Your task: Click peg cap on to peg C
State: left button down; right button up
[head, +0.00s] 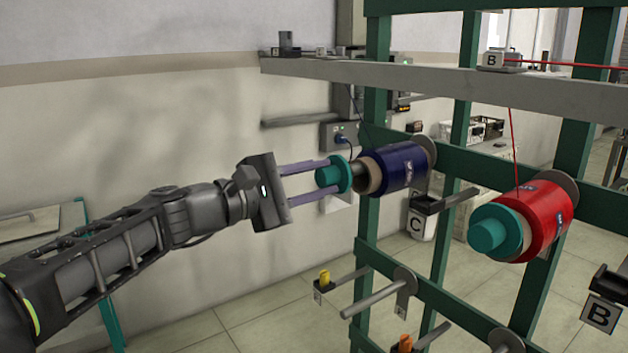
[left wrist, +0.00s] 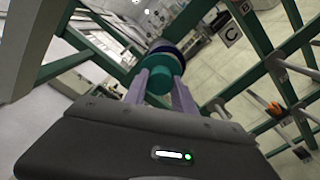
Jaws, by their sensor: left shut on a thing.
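My left gripper (head: 318,182) is shut on the teal peg cap (head: 334,175), with one finger on each side of it. The cap also shows between the fingers in the left wrist view (left wrist: 158,82). Just beyond the cap is the dark blue bobbin (head: 405,167) on its peg, near the C label (head: 416,224). In the head view the cap is in front of the bobbin's near end and roughly in line with it. A short dark stub shows between them. I cannot tell whether the cap touches the peg. My right gripper is not in view.
A red bobbin (head: 545,215) with its own teal cap (head: 490,232) hangs to the right, near a B label (head: 600,313). Green rack posts (head: 372,120) and a grey shelf (head: 440,80) surround the bobbins. Bare pegs (head: 372,299) stick out below.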

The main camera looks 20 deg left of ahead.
pick_arm(q)
jog(key=shift+x, duration=1.3)
jog(key=shift+w, duration=0.1)
jog(key=shift+w+d, duration=0.15)
jog(key=c, duration=0.9)
grip_release()
jog(key=shift+c, duration=0.2)
jog(key=b+v, duration=0.1)
jog(key=v, duration=0.6)
jog(key=shift+s+a, duration=0.25)
jog(key=shift+s, duration=0.05)
